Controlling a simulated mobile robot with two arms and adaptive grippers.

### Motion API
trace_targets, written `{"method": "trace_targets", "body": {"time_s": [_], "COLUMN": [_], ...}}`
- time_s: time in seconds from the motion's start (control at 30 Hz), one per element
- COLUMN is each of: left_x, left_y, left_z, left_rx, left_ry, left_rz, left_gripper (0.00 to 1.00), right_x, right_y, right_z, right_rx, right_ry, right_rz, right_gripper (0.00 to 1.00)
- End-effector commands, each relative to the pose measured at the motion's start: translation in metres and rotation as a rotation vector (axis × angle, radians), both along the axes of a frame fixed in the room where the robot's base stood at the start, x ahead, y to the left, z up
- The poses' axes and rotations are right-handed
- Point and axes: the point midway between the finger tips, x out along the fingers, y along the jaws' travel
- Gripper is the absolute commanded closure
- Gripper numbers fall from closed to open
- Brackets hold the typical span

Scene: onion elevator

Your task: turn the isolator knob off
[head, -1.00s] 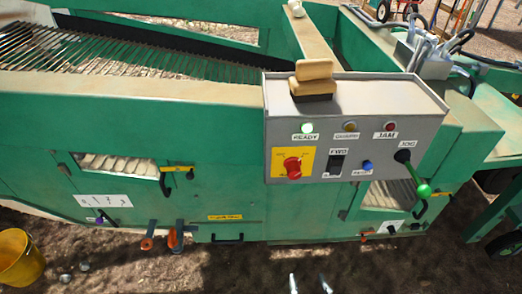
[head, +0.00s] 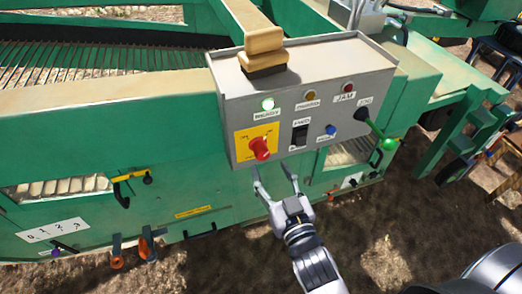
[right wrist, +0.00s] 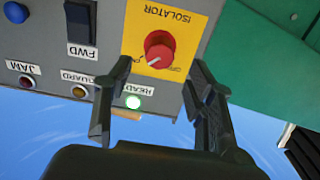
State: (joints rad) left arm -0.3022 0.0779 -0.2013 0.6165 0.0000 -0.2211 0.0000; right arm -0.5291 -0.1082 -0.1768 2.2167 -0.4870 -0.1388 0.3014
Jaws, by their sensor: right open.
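The red isolator knob (head: 259,148) sits on a yellow plate (head: 242,138) at the lower left of the grey control panel (head: 225,95). My right gripper (head: 274,180) is open and empty, just below the panel, its two fingers pointing up at it and apart from the knob. In the right wrist view the panel is upside down; the red knob (right wrist: 158,50) shows ahead, between the open fingers (right wrist: 152,78) and beyond their tips. The knob's white mark points toward small lettering that I cannot read surely. My left gripper is not in view.
Beside the knob are a black FWD switch (head: 299,135), a blue button (head: 330,129) and a green-balled JOG lever (head: 389,143). Above is a lit green READY lamp (head: 268,103). A tan block (head: 263,45) tops the panel.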

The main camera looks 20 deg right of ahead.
Motion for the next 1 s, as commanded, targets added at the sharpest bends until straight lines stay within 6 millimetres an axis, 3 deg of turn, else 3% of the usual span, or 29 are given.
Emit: {"method": "trace_targets", "body": {"time_s": [0.2,0.4,0.83,1.0], "left_x": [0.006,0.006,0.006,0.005], "left_y": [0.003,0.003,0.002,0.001], "left_z": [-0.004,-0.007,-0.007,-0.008], "left_rx": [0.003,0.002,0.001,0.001], "left_ry": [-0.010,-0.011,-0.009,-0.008], "left_rz": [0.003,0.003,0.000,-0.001], "left_gripper": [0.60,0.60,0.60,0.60], "right_x": [0.043,0.068,0.077,0.077], "right_y": [0.002,0.003,0.003,0.003], "right_z": [0.000,-0.001,0.000,0.000], "right_rx": [-0.001,-0.001,0.000,0.000], "right_ry": [-0.004,-0.001,0.001,0.001], "right_rz": [0.002,0.001,0.000,0.000], "right_gripper": [0.49,0.49,0.49,0.61]}}
